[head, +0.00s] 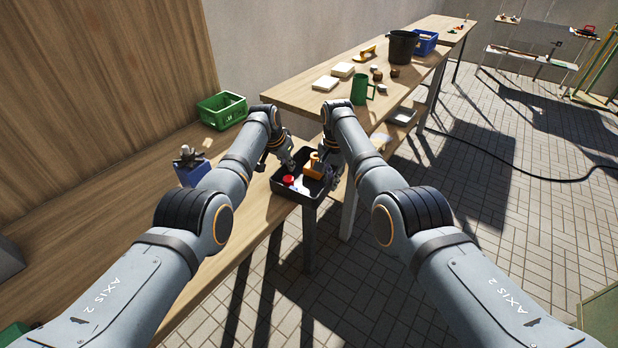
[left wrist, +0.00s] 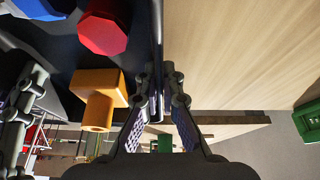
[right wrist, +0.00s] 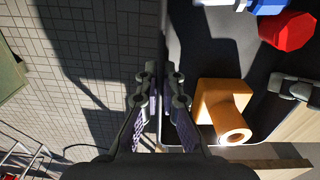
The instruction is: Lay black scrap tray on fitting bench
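The black tray (head: 290,192) is in the middle of the head view, by the near end of the wooden benches. It holds an orange pipe fitting (head: 313,170), a red part (head: 289,181) and a blue part (left wrist: 38,8). My left gripper (head: 288,163) is at its left side; in the left wrist view its fingers (left wrist: 160,78) straddle the tray wall, closed on it. My right gripper (head: 334,160) is at the right side; in the right wrist view its fingers (right wrist: 160,78) close on the opposite wall. I cannot tell whether the tray touches wood beneath.
The left bench (head: 95,235) carries a green crate (head: 222,112) and a blue box (head: 191,174). The far bench (head: 290,94) carries a green jug (head: 360,90), a black bucket (head: 402,47), a blue crate (head: 425,42) and blocks. Tiled floor (head: 480,270) lies open to the right.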

